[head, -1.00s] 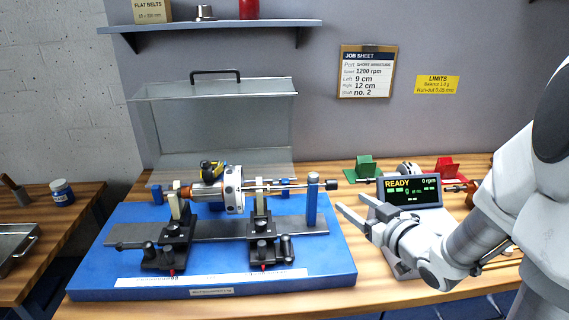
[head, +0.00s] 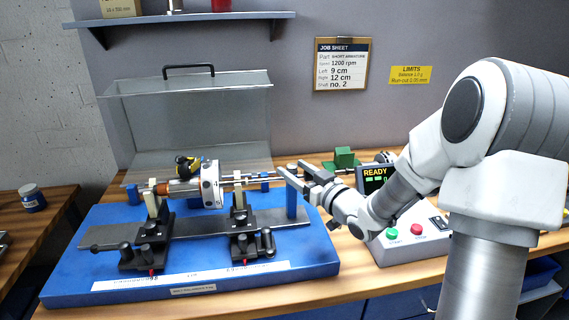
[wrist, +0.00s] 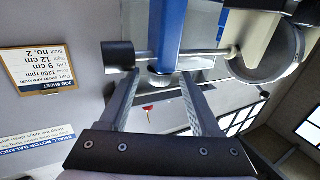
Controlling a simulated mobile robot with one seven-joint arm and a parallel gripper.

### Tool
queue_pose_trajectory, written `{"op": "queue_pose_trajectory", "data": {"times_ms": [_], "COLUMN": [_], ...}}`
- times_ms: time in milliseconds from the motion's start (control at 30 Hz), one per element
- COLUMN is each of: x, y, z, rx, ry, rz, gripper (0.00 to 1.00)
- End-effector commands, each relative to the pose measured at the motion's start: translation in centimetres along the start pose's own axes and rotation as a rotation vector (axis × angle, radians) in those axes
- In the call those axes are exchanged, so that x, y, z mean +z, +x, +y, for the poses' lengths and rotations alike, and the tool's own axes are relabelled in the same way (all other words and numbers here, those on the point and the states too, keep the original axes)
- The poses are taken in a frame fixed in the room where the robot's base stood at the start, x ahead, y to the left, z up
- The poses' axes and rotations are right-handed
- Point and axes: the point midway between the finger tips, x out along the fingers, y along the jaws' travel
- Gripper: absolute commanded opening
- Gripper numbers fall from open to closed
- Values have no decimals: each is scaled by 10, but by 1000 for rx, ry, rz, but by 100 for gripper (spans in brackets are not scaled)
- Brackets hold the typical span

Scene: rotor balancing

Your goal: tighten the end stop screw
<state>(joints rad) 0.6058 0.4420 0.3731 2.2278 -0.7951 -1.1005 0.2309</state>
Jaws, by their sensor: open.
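The blue end stop post (head: 292,200) stands at the right end of the balancing stand. It also shows in the wrist view (wrist: 167,30), which is upside down. A black knob (wrist: 118,55) sits on the post's outer side, in line with a thin steel rod (wrist: 208,53). I cannot tell for sure which part is the screw. A small round metallic piece (wrist: 160,78) shows at the post's end. My gripper (head: 292,169) is open at the post's top. In the wrist view its fingertips (wrist: 159,80) lie either side of that piece; contact is unclear. In the head view my fingers cover the knob.
The rotor (head: 210,184) rests on two black-based supports on the blue base (head: 100,285). A clear guard (head: 190,115) stands behind. The control box (head: 405,245) with green and red buttons is just right of the stand, under my arm. A green block (head: 345,157) stands behind.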

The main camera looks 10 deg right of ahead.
Motion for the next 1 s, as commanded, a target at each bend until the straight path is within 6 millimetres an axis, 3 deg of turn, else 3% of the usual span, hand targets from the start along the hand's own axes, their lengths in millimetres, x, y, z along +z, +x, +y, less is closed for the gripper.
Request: {"op": "queue_pose_trajectory", "data": {"times_ms": [100, 300, 667, 1000], "x": [1, 0, 0, 0], "y": [23, 44, 49, 49], "z": [0, 0, 0, 0], "rx": [-1, 0, 1, 1], "ry": [1, 0, -1, -1], "rz": [0, -1, -1, -1], "gripper": [64, 64, 64, 5]}}
